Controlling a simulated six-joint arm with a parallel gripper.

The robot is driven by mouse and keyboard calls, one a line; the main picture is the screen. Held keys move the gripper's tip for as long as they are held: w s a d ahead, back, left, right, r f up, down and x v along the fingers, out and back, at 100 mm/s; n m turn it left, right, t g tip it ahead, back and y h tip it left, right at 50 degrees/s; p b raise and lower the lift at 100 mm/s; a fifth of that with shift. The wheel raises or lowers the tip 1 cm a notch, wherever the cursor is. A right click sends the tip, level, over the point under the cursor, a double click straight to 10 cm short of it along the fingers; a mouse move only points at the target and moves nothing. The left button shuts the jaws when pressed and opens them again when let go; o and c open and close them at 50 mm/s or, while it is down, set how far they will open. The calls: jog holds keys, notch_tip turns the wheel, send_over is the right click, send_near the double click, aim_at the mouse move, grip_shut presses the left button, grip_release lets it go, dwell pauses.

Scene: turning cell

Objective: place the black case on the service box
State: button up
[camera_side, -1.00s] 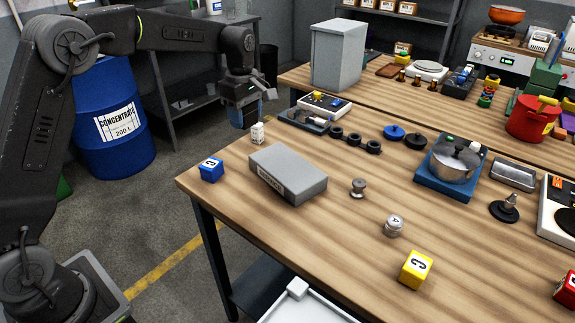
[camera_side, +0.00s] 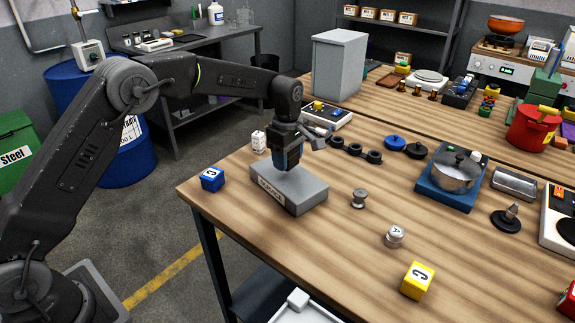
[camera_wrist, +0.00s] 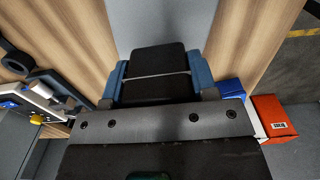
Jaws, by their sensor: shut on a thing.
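The service box is a flat grey block with a lettered label (camera_side: 309,190), lying on the wooden bench near its left edge. My gripper (camera_side: 291,163) points down over its top. In the wrist view, the blue fingers are shut on the black case (camera_wrist: 158,70), a dark block with a thin light line across it. The grey top of the service box (camera_wrist: 160,18) shows beyond the case. In the side view the case is mostly hidden by the gripper, and I cannot tell whether it touches the box.
A blue lettered cube (camera_side: 212,179) stands left of the box, and a white block (camera_side: 259,141) behind it. A metal knob (camera_side: 359,198) is to the right. Dark rings (camera_side: 355,149) and a control panel (camera_side: 327,114) lie behind.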

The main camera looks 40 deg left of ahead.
jog(key=shift+f, duration=1.35)
jog(key=shift+f, duration=0.1)
jog(key=o, duration=1)
jog(key=shift+f, duration=0.1)
notch_tip(320, 180, up, 12)
jog(key=shift+r, duration=0.25)
